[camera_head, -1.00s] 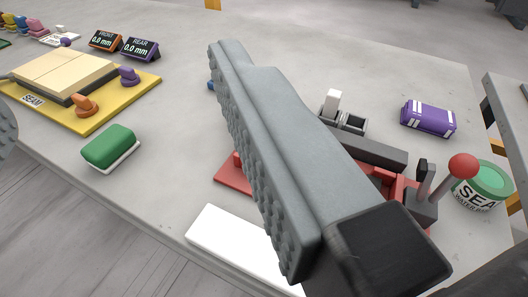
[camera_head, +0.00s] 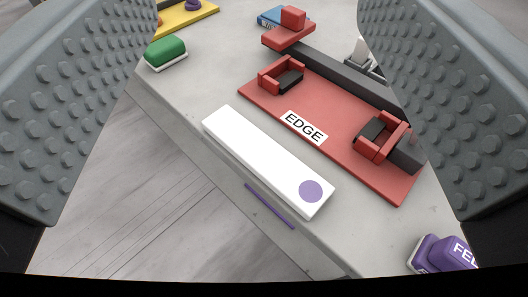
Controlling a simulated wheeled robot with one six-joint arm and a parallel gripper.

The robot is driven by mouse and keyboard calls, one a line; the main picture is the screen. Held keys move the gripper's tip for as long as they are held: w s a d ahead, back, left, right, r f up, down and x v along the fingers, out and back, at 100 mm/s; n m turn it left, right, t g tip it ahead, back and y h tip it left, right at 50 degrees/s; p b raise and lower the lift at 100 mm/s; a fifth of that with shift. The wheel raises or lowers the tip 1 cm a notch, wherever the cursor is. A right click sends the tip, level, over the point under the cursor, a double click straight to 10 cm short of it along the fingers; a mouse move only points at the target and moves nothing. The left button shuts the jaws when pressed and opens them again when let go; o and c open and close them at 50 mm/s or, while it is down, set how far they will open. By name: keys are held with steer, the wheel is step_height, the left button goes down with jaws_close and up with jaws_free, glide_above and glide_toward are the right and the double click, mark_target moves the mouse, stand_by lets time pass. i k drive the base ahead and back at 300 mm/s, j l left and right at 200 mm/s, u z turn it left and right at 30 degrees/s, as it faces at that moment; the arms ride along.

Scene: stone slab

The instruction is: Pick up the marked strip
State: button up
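A long white strip (camera_head: 260,158) with a round purple dot (camera_head: 311,191) near its right end lies flat on the grey stone slab (camera_head: 195,97), close to its front edge. My gripper (camera_head: 245,110) is open and empty. Its two ridged grey fingers stand wide apart at the left and right of the view. The strip shows between them, clear of both as far as I can see.
A red plate labelled EDGE (camera_head: 330,135), with raised red clamps and a dark rail, sits just behind the strip. A green-topped block (camera_head: 166,51) stands upper left, a purple block (camera_head: 443,254) lower right. A thin purple line (camera_head: 269,206) marks the slab's front side.

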mark_target(299, 186)
steer(key=j+z, duration=0.1)
steer(key=j, duration=0.25)
steer(key=k+j+z, duration=0.1)
steer(key=j, duration=0.25)
steer(key=k+j, duration=0.15)
steer(key=j, duration=0.2)
steer(key=k+j+z, duration=0.15)
steer(key=j, duration=0.2)
steer(key=i, duration=0.05)
